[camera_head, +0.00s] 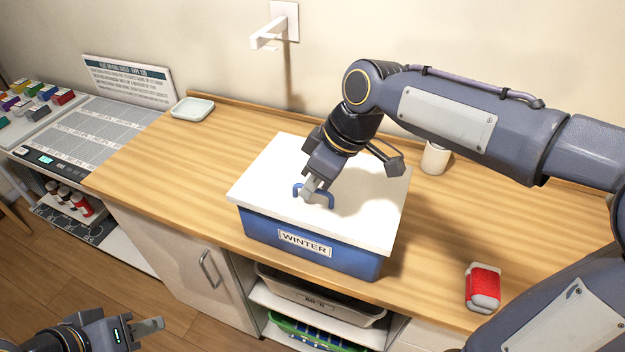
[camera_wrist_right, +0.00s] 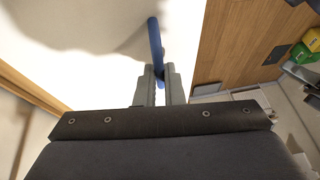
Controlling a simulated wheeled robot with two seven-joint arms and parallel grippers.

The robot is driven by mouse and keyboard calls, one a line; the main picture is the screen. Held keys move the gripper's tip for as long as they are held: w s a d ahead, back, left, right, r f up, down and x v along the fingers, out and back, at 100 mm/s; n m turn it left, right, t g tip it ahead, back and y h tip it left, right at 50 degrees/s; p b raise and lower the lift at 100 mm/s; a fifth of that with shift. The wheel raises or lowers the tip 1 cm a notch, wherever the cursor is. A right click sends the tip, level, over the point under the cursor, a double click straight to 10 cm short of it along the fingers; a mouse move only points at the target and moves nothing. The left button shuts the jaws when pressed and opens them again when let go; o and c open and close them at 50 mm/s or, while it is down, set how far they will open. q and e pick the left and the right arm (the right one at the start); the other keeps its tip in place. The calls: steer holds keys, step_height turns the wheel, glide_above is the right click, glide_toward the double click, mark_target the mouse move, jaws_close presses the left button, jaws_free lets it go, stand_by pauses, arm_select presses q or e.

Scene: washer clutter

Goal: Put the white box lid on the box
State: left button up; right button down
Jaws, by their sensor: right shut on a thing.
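The white box lid (camera_head: 262,178) lies over the top of the blue box (camera_head: 262,228), which stands on the wooden counter and carries a "WINTER" label. The lid covers the box opening and looks about level; I cannot tell whether it is fully seated. My right gripper (camera_head: 310,190) is shut on the lid's blue handle (camera_head: 328,192). The right wrist view shows the handle (camera_wrist_right: 156,45) between the two fingers (camera_wrist_right: 159,85). My left gripper (camera_head: 150,326) is low at the left, away from the box and empty; its finger gap is not clear.
A white cup (camera_head: 435,158) is behind the box, and a small dish (camera_head: 192,109) is at back left. Bins (camera_head: 318,298) sit on shelves below. Counter left of the box is clear.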

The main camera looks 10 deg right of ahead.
steer(key=c, duration=1.5)
jaws_free()
steer(key=shift+o, duration=0.2)
steer(key=v, duration=0.7)
steer(key=shift+r, duration=0.4)
steer(key=shift+s+d, duration=0.1)
